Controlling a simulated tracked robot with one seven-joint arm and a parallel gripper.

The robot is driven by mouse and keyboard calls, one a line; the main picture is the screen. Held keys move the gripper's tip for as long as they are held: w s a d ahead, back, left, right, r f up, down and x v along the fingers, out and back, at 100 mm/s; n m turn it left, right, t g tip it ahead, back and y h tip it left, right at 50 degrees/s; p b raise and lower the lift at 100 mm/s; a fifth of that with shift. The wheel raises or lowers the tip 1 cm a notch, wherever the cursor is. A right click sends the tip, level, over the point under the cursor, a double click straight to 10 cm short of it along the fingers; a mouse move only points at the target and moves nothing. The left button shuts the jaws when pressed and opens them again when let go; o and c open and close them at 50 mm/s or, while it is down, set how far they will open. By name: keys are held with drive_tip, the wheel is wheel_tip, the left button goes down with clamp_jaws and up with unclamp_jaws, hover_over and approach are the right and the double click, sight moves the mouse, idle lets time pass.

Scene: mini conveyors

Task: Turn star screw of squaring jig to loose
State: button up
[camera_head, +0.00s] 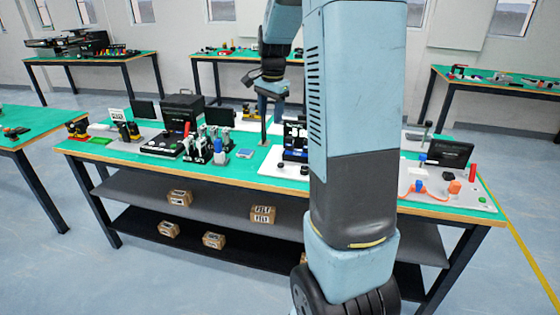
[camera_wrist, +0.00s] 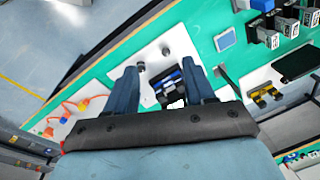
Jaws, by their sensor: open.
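My gripper (camera_wrist: 159,66) is open and empty, its two blue-grey fingers apart in the wrist view. In the head view my gripper (camera_head: 270,108) hangs above the back of the middle table. Between the fingers in the wrist view is a black device with blue parts (camera_wrist: 168,88) on a white plate; the device also shows in the head view (camera_head: 294,142), partly behind my arm. Dark knobs (camera_wrist: 165,52) stand on the plate. I cannot tell for sure which item is the squaring jig, and no star screw is clearly discernible.
The green table (camera_head: 225,171) holds a row of black-and-white clamp-like devices (camera_head: 204,146), a black case (camera_head: 182,111) and a small blue square (camera_head: 245,153). At right, a board carries orange and blue parts (camera_head: 454,187). Small boxes (camera_head: 262,214) lie on the shelves below.

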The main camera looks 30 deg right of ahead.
sight(281, 164)
drive_tip(key=w+d+f+m+g, duration=0.2)
drive_tip(key=w+d+f+m, duration=0.3)
drive_tip(key=w+d+f, duration=0.4)
drive_tip(key=f, duration=0.5)
drive_tip(key=s+f, duration=0.1)
drive_tip(key=f, duration=0.4)
drive_tip(key=a+f, duration=0.1)
drive_tip(key=f, duration=0.4)
drive_tip(key=shift+s+a+f, duration=0.1)
drive_tip(key=shift+s, duration=0.25)
drive_tip(key=shift+c, duration=0.2)
clamp_jaws()
